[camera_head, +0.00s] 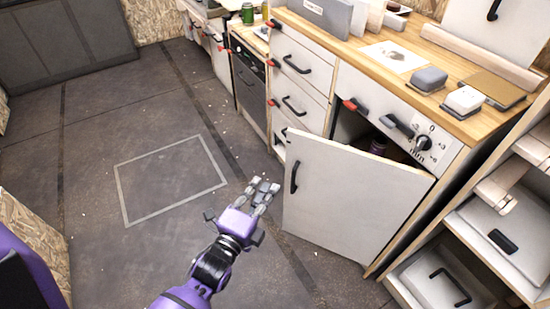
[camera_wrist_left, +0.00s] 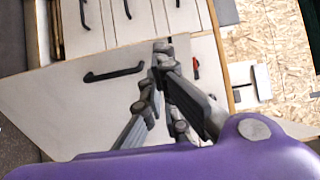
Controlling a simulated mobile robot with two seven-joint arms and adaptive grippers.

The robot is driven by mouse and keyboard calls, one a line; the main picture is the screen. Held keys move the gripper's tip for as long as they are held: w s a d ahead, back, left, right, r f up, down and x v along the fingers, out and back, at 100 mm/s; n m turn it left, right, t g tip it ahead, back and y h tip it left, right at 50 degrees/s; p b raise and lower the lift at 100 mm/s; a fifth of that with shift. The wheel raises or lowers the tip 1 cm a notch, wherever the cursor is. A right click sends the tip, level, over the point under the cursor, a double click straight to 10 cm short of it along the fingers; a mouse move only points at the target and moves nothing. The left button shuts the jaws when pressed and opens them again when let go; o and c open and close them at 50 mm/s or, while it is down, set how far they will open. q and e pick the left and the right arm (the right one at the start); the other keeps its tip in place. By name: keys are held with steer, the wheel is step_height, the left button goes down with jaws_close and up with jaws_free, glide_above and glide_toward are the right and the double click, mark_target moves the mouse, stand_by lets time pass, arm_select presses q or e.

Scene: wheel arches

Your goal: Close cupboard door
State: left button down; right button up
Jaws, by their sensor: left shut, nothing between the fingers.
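The white cupboard door (camera_head: 350,197) stands open below the wooden counter, swung out toward the floor, with a black vertical handle (camera_head: 294,177) near its free edge. The dark cupboard inside shows above it, with a dark jar-like object (camera_head: 378,146) in the opening. My purple left gripper (camera_head: 264,188) is shut and empty, just left of the door's free edge in the head view. In the left wrist view the gripper (camera_wrist_left: 162,50) is in front of the door (camera_wrist_left: 60,105), with the door handle (camera_wrist_left: 114,74) to its left. I cannot tell whether it touches the door. My right gripper is not in view.
Drawers (camera_head: 298,68) with black handles and red latches stand left of the cupboard. Open shelving (camera_head: 490,225) with lidded boxes stands at the right. The counter (camera_head: 440,100) holds several small items. The floor (camera_head: 150,120) left of the gripper is clear.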

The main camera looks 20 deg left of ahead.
mark_target(289, 148)
arm_select(q)
steer(key=w, duration=0.9)
steer(key=w+d+b, duration=0.1)
steer(key=w, duration=0.4)
steer(key=shift+f, duration=0.1)
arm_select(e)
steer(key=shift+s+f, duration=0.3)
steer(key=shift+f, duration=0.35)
